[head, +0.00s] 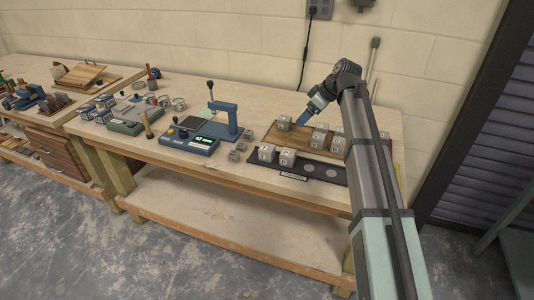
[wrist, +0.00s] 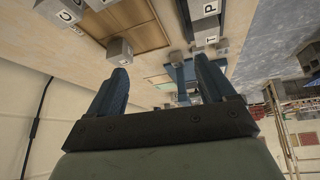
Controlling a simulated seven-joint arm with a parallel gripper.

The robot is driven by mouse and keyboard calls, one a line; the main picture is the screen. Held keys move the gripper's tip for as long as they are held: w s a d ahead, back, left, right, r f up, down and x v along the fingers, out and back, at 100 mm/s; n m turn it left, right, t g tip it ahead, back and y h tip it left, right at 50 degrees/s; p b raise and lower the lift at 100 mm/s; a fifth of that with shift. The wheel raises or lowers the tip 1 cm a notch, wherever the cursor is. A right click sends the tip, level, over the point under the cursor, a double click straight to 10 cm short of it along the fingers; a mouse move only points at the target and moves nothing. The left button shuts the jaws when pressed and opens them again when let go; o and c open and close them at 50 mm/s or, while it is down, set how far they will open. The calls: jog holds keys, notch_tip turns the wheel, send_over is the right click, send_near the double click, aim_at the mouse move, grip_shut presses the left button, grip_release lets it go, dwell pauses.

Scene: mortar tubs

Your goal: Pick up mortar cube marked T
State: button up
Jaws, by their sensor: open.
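The cube marked T is a small grey block (wrist: 205,27) at the upper right of the wrist view, beside a cube marked P (wrist: 200,8). In the head view it appears to be the left cube (head: 266,153) on the dark strip, though its letter is too small to read there. My gripper (head: 303,119) is over the wooden board at the back, apart from the T cube. Its two blue fingers (wrist: 163,75) are spread with nothing between them. A single grey cube (wrist: 120,51) stands just beyond the left fingertip.
The wooden board (head: 268,137) carries several lettered cubes (head: 319,138). The dark strip (head: 338,178) has empty round spots at its right. A blue press (head: 224,118), a control box (head: 190,140) and small grey blocks (head: 236,155) stand left. The wall is close behind.

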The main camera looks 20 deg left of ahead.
jog(key=n+g+h, duration=0.2)
send_near(267, 147)
jog(key=x, duration=1)
jog(key=shift+s+f, duration=0.1)
jog(key=shift+f, duration=0.1)
jog(key=c, duration=1.2)
jog(key=shift+r, duration=0.1)
jog(key=shift+c, duration=0.2)
